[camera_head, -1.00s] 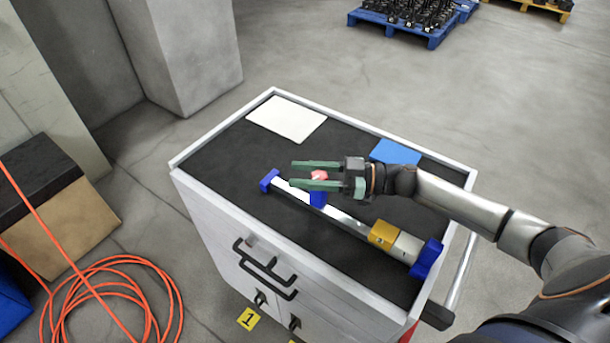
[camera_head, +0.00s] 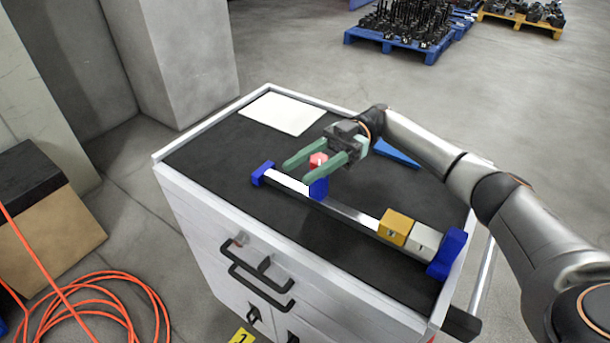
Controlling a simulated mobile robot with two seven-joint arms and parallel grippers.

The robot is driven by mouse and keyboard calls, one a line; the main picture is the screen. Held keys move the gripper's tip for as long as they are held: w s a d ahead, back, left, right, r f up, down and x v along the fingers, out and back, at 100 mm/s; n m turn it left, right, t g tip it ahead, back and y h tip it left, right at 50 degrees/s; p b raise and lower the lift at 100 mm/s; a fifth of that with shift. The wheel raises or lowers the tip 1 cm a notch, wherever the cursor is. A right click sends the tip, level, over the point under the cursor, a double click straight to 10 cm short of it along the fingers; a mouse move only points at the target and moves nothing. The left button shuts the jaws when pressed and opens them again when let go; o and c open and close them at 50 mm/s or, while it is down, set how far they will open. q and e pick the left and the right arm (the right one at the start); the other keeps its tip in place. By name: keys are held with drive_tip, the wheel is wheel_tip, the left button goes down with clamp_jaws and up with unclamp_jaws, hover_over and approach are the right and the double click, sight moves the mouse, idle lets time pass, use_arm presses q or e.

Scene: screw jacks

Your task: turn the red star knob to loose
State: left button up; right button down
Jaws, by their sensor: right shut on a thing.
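The red star knob (camera_head: 318,159) sits on top of a blue slider block (camera_head: 318,187) on a metal rail (camera_head: 350,213), which lies across the cart top. My right gripper (camera_head: 307,171) reaches in from the right, with its two green fingers on either side of the knob. It is shut on the knob, though the exact contact is hard to see. A yellow block (camera_head: 393,229) and a silver block (camera_head: 424,241) sit further right on the rail. Blue end pieces (camera_head: 262,174) (camera_head: 447,254) hold its ends. My left gripper is out of view.
The cart's dark top (camera_head: 220,155) has a pale raised rim. A white sheet (camera_head: 283,113) lies at the back left, and a blue item (camera_head: 397,153) lies behind my right arm. An orange cable (camera_head: 100,275) coils on the floor.

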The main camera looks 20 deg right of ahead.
drive_tip(key=shift+s+n+g+h+b, duration=0.15)
drive_tip(key=shift+n+g+h+b, duration=0.4)
drive_tip(key=shift+g, duration=0.35)
drive_tip(key=shift+c, duration=1.9)
unclamp_jaws()
drive_tip(key=shift+y, duration=0.25)
drive_tip(key=s+a+r+p, duration=0.1)
drive_tip(key=s+a+r, duration=0.1)
drive_tip(key=s+r, duration=0.4)
drive_tip(key=s+a+r+p, duration=0.1)
drive_tip(key=s+a+r, duration=0.2)
drive_tip(key=s+r, duration=0.4)
drive_tip(key=shift+a, duration=0.3)
